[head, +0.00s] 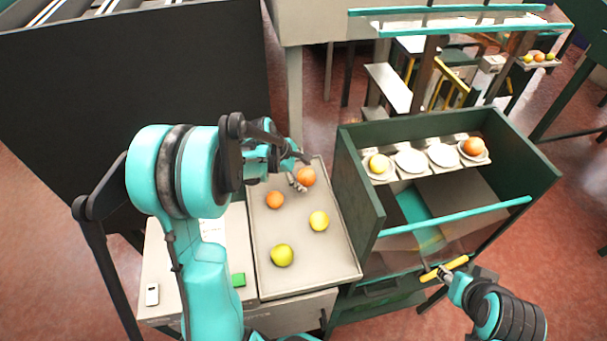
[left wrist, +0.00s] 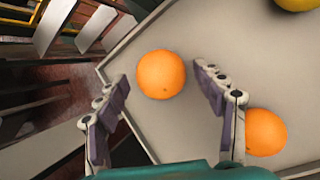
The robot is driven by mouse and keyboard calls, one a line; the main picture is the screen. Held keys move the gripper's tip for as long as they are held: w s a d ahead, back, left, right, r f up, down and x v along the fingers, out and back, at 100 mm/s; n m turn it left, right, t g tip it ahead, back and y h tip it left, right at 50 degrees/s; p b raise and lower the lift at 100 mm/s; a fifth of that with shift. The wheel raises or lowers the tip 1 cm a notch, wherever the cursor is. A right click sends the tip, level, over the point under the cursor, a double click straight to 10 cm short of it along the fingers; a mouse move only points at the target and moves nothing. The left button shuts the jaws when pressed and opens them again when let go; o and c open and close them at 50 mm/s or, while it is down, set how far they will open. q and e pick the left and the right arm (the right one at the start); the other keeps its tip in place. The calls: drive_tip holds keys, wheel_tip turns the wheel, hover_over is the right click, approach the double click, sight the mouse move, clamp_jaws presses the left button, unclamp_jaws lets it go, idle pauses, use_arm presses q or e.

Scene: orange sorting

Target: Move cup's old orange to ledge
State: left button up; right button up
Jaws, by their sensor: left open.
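In the left wrist view this orange (left wrist: 161,75) shows between and just beyond the spread fingertips. A second orange (head: 275,200) lies nearby, beside one finger in the wrist view (left wrist: 265,132). My right gripper (head: 443,270) is at a yellow handle; its fingers are unclear.
Two yellow-green fruits (head: 319,221) (head: 282,255) lie on the tray's nearer part. The green bin (head: 361,190) with its teal bar (head: 460,215) stands right of the tray. A dark panel (head: 130,85) rises at the back left.

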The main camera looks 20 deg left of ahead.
use_arm(q)
drive_tip(key=p+v, duration=0.2)
drive_tip(key=v, duration=0.8)
drive_tip(key=s+d+r+m+t+y, duration=0.1)
drive_tip(key=s+d+r+m, duration=0.1)
drive_tip(key=s+d+m, duration=0.4)
drive_tip(key=s+d+r+m+t+y, duration=0.2)
drive_tip(key=s+d+m, duration=0.4)
drive_tip(key=s+m, duration=0.5)
drive_tip(key=m, duration=0.3)
drive_tip(key=shift+r+y, duration=0.3)
drive_tip(key=shift+r, duration=0.1)
wheel_tip(320, 180, down, 9)
drive_tip(key=b, duration=0.9)
drive_tip(key=shift+f, duration=0.25)
drive_tip(key=shift+r, duration=0.25)
